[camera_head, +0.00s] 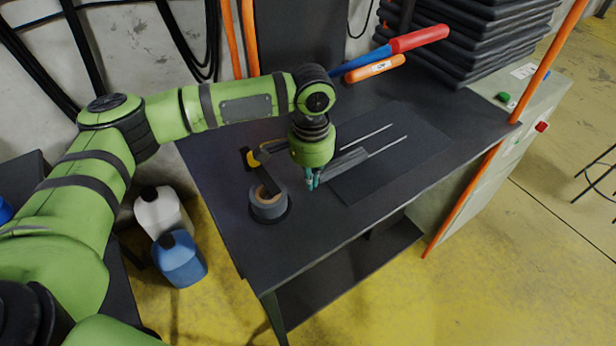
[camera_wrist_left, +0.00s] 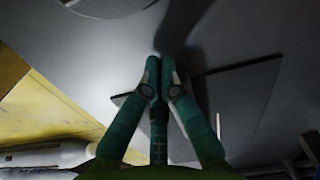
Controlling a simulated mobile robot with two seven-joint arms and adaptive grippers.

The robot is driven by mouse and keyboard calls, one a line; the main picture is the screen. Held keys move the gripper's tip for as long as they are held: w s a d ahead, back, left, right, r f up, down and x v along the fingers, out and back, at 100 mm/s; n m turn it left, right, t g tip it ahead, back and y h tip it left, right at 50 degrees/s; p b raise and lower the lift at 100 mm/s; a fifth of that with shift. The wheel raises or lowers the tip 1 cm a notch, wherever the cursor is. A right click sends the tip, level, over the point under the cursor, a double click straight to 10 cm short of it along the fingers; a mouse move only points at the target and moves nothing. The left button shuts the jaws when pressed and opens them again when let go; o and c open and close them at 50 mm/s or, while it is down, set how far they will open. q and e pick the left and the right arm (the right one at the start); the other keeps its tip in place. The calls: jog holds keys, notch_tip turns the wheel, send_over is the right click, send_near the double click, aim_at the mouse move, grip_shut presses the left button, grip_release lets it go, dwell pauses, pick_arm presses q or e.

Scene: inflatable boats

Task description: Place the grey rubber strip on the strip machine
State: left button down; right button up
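My left gripper (camera_head: 311,183) points down over the dark workbench. Its teal fingers come together at the tips, as the left wrist view (camera_wrist_left: 163,68) shows. The grey rubber strip (camera_head: 345,161) runs from these fingertips to the upper right, and its near end appears pinched between them. Its far end reaches over a flat dark plate near two thin pale rails. This plate (camera_head: 425,146) looks like part of the strip machine; its edge shows in the left wrist view (camera_wrist_left: 262,75). The fingers hide the strip's gripped end. My right gripper is not in view.
A tape roll (camera_head: 268,204) and a black-and-yellow tool (camera_head: 262,170) are close left of the gripper. A red-and-blue cylinder (camera_head: 400,47) and an orange tool (camera_head: 375,69) lie behind. Folded black material (camera_head: 470,45) is stacked at the back right. The bench's front is clear.

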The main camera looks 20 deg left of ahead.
aim_at(340, 161)
pick_arm(q)
jog(key=w+d+p, duration=0.1)
jog(key=w, duration=0.1)
jog(key=w+d+p, duration=0.1)
jog(key=w, duration=0.1)
jog(key=w+d+p, duration=0.1)
jog(key=w+d, duration=0.1)
jog(key=shift+w+r, duration=0.1)
jog(key=shift+w, duration=0.2)
jog(key=shift+w+d, duration=0.2)
jog(key=shift+w, duration=0.2)
